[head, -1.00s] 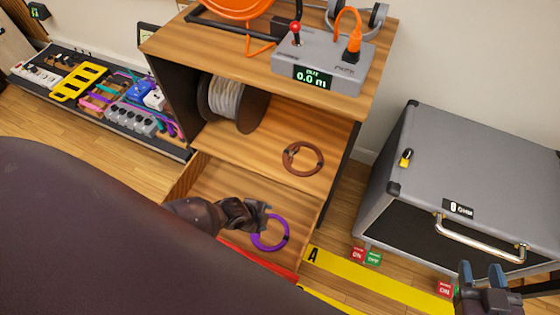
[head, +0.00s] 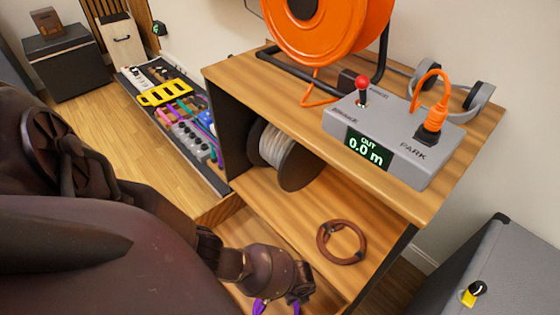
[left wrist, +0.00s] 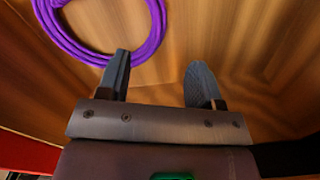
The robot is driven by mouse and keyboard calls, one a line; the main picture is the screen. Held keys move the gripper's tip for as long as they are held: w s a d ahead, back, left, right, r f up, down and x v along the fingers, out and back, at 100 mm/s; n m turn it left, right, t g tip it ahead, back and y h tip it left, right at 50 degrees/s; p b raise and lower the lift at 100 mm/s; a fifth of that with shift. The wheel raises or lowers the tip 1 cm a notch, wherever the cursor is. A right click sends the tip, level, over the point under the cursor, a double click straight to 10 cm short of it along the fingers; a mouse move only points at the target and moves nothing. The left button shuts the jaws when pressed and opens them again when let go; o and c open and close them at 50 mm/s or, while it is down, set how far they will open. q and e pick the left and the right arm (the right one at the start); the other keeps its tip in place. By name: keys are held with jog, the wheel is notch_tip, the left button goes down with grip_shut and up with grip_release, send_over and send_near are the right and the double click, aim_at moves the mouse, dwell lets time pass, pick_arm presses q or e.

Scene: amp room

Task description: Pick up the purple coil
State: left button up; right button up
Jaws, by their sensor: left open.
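The purple coil (left wrist: 152,40) lies on the wooden floor of the lower compartment, at the upper left of the left wrist view. In the head view only small parts of the coil (head: 262,307) show at the bottom edge, behind my left arm. My left gripper (left wrist: 158,76) is open and empty. Its left finger overlaps the near right edge of the coil in the picture; I cannot tell whether they touch. The right finger is over bare wood, to the right of the coil. My right gripper is not in view.
A brown coil (head: 342,243) lies on the shelf above, beside a grey cable spool (head: 278,152). On top stand an orange reel (head: 325,28) and a grey control box (head: 392,140). A grey case (head: 450,275) stands at the right. A pedalboard (head: 222,178) lies at the left.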

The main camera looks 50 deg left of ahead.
aim_at(293, 304)
pick_arm(q)
jog(key=shift+s+f+b, duration=0.15)
jog(key=shift+f+b, duration=0.4)
jog(key=shift+f, duration=0.85)
jog(key=f+b, duration=0.1)
jog(key=s+f+b, duration=0.1)
jog(key=f, duration=0.1)
jog(key=shift+s+f, duration=0.1)
jog(key=shift+f, duration=0.1)
jog(key=shift+w+f+b, duration=0.2)
jog(key=shift+f+b, duration=0.25)
jog(key=shift+f, duration=0.25)
jog(key=shift+w, duration=0.1)
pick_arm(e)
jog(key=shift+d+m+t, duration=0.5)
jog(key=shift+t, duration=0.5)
pick_arm(q)
jog(key=shift+r, duration=0.1)
grip_shut()
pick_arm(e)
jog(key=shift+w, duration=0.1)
